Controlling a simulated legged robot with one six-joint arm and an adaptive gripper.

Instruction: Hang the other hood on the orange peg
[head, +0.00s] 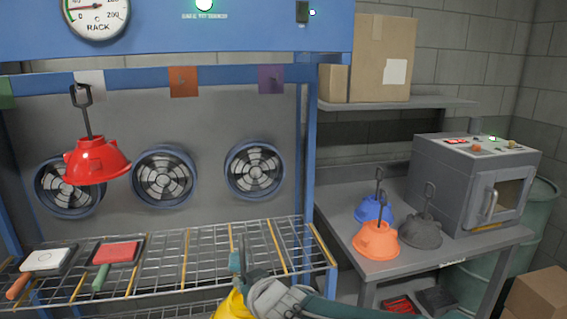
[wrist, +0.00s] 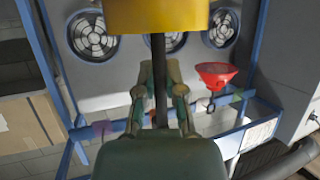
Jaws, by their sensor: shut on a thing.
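My gripper (head: 246,272) is at the lower middle of the head view, in front of the wire rack. In the wrist view my gripper (wrist: 160,78) is shut on the dark stem of a yellow hood (wrist: 155,15). The yellow hood (head: 230,305) is mostly cut off at the bottom of the head view. The orange peg (head: 183,81) is on the blue rail, with no hood on it. A red hood (head: 97,160) hangs by its handle at the white peg (head: 90,82), left of the orange one; it also shows in the wrist view (wrist: 216,75).
A purple peg (head: 271,79) is bare. Two paddles, one white (head: 48,260) and one red (head: 118,252), lie on the wire shelf (head: 205,254). Blue (head: 372,209), orange (head: 376,240) and grey (head: 421,231) hoods stand on the side table beside an oven (head: 468,185).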

